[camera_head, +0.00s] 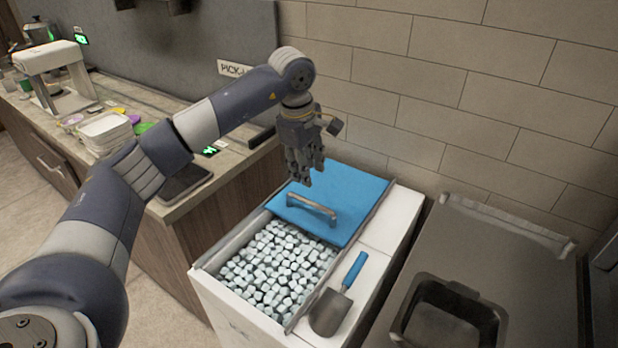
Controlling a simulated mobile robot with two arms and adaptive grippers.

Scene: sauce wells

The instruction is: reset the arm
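My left arm comes in from the left and reaches over the white ice bin (378,243). Its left gripper (304,180) points down above the far part of the bin's blue lid (352,190), behind the lid's handle (312,207). Its fingers look close together, but whether they are open or shut is unclear. I see nothing held in them. My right gripper is not in view.
The bin's near half is uncovered and full of ice cubes (272,270). A scoop with a blue handle (340,297) lies on the bin's right ledge. A dark metal pan (452,318) sits on the grey counter (500,240) at right. Stacked white trays (105,130) stand on the left counter.

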